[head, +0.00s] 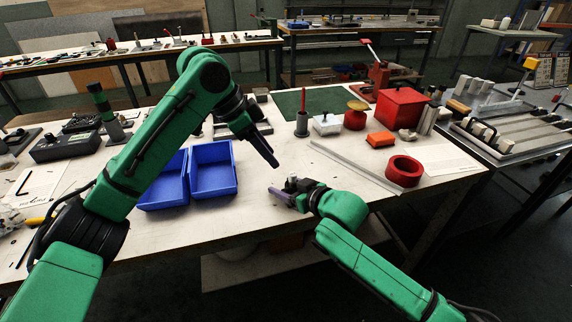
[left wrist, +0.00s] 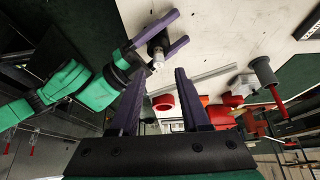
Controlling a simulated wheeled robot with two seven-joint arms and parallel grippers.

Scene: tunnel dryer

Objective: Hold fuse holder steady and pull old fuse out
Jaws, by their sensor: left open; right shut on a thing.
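My right gripper (head: 287,193) is shut on a small dark fuse holder, low over the front of the white table. In the left wrist view the fuse holder (left wrist: 158,41) sits between the purple fingers of my right gripper (left wrist: 163,37). A small pale, shiny end, seemingly the old fuse (left wrist: 158,58), sticks out of it. My left gripper (head: 272,137) is above and to the left of the right one, pointing down. In its wrist view the left gripper (left wrist: 160,72) has its fingers apart with nothing between them, and the fuse end shows just beyond the tips.
Two blue bins (head: 213,193) stand on the table (head: 262,222) to the left. A red ring (head: 404,171), an orange block (head: 380,139), a red box (head: 402,108) and a grey holder with a red rod (head: 302,124) are on the right. The table front around my right gripper is clear.

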